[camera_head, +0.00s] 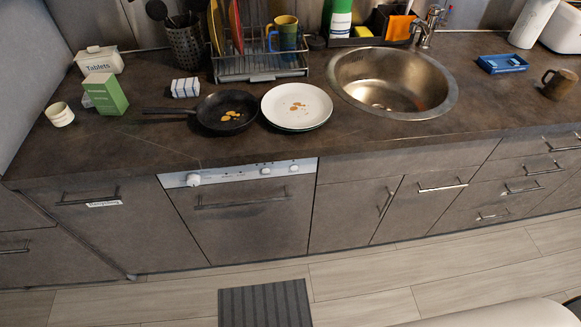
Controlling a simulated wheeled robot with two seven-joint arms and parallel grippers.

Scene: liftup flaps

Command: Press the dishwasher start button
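The dishwasher (246,228) is built into the counter front left of the picture's middle. Its dark door is closed, with a bar handle (241,201) across the top. A light control panel (230,173) runs along its upper edge, under the counter lip. The panel has a round knob (193,180) at its left end and small light buttons (265,171) toward its right end. Labels on the panel are too small to read, so I cannot tell which button is start. Neither of my grippers is in view.
The countertop (390,125) holds a black pan (210,121), a white plate (300,100) with food bits, a dish rack (262,70) and a round sink (375,65). A dark striped mat (265,303) lies on the floor before the dishwasher. Nothing blocks the panel.

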